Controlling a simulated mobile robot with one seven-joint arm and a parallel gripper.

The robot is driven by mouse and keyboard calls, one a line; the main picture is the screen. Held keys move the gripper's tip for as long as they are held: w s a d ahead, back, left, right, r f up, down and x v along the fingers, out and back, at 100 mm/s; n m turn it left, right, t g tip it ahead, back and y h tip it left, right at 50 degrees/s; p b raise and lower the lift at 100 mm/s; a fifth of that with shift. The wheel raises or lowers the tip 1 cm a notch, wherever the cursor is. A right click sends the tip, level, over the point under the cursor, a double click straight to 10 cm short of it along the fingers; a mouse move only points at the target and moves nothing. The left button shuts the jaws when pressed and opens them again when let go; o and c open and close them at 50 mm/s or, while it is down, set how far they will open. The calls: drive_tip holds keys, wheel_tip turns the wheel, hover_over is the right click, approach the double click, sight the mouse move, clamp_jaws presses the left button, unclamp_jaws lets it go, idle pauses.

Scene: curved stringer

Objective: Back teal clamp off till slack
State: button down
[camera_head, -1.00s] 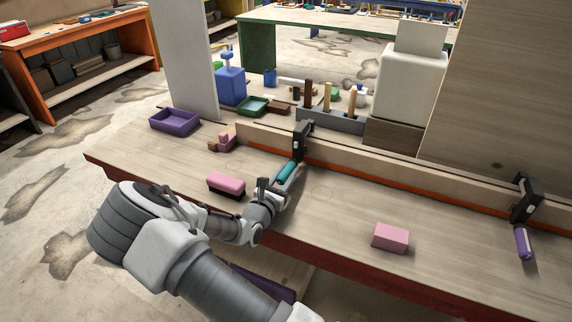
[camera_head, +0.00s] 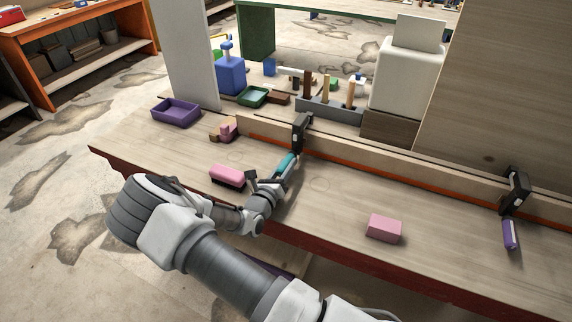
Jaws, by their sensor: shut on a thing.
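The teal-handled clamp (camera_head: 300,134) sits on the curved wooden stringer (camera_head: 360,157), left of the middle. Its black frame grips over the stringer's edge, and its teal handle (camera_head: 285,162) slants down toward me. My gripper (camera_head: 275,176) is shut on the lower part of the teal handle; the fingers partly hide it. I cannot tell whether the clamp's jaw presses on the wood. A second clamp with a purple handle (camera_head: 510,234) sits on the stringer at the far right.
On the bench lie a pink block (camera_head: 383,228) and a pink-topped brush (camera_head: 227,175) close left of my gripper. A purple tray (camera_head: 176,111) is at the bench's left. A tool rack (camera_head: 330,111) stands behind the stringer. Bare bench lies right of my gripper.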

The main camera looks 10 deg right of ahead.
drive_tip(key=c, duration=0.5)
unclamp_jaws()
drive_tip(key=shift+c, duration=0.2)
drive_tip(key=v, duration=1.7)
drive_tip(key=shift+s, duration=0.2)
drive_tip(key=shift+a, duration=0.1)
